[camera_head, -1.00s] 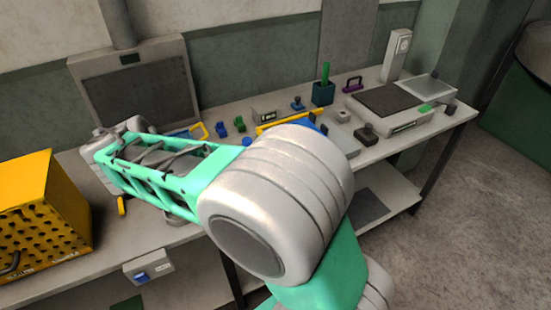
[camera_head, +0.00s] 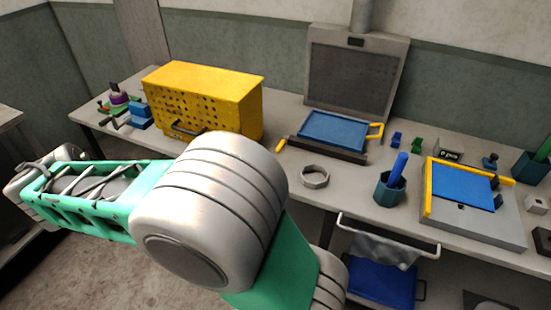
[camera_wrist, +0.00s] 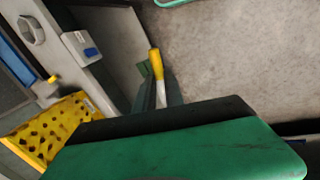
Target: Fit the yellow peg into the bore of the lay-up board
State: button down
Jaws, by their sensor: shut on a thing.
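In the wrist view the yellow peg (camera_wrist: 155,62) shows past my gripper (camera_wrist: 156,84), with a pale section below its yellow end. My gripper is shut on it, held out over bare floor beside the bench front. In the head view my arm reaches left and the gripper and peg cannot be made out. A grey board (camera_head: 490,226) with a blue sheet and yellow edging lies on the bench at the right; it may be the lay-up board.
A perforated yellow box (camera_head: 205,98) stands on the bench, left of a blue tray (camera_head: 335,131). A grey ring (camera_head: 315,177) and a blue cup (camera_head: 390,190) with a blue rod are near the front edge. Floor at lower left is open.

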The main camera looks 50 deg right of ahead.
aim_at(503, 228)
jog(key=u, duration=0.25)
jog(key=k, duration=1.75)
jog(key=u, duration=0.4)
